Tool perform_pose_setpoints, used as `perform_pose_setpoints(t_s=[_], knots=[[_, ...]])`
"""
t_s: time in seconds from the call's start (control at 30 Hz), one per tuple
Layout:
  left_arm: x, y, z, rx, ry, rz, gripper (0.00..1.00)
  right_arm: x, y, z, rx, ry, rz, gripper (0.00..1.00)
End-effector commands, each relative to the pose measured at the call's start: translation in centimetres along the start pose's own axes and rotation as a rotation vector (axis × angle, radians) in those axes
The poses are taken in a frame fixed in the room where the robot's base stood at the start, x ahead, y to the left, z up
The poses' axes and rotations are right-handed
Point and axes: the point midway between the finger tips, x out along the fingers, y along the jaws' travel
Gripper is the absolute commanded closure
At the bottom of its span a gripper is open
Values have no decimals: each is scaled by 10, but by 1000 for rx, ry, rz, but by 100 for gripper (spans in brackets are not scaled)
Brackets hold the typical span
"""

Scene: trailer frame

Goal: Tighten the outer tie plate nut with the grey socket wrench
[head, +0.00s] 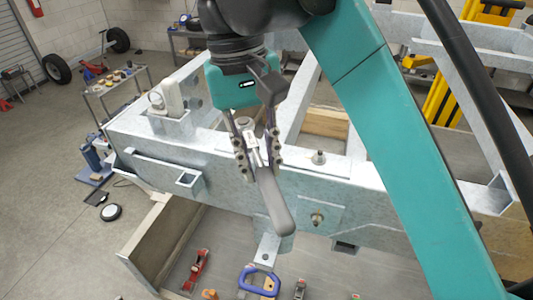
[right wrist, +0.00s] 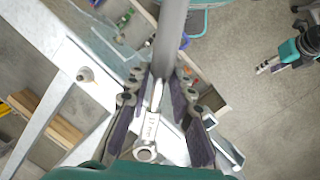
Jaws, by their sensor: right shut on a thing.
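My right gripper (head: 257,165) is shut on the grey socket wrench (head: 273,203). The wrench's thick grey handle points towards the front edge of the frame beam. In the right wrist view, the gripper (right wrist: 162,115) clasps the wrench (right wrist: 171,35) near its marked, ring-shaped head. The head lies over the beam's top; whether it sits on a nut is hidden. One nut on a stud (head: 318,157) stands upright on the beam top, right of the gripper. Another nut (head: 317,218) is on a square plate on the beam's front face.
The pale metal trailer frame (head: 225,150) spans the view. Below it, a wooden-sided box (head: 160,235) holds a red tool (head: 197,268) and a blue-handled tool (head: 258,282). A wheeled cart (head: 115,88) stands at the left. The floor at far left is mostly free.

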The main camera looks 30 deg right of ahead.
Motion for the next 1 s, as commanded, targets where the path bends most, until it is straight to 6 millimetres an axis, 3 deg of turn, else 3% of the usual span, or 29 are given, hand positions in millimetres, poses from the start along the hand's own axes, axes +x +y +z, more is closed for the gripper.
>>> perform_pose_setpoints(t_s=[1.0], knots=[[-10, 0, -7, 0, 0, 0, 60, -4, -26, -4, 227, -25, -33, 100]])
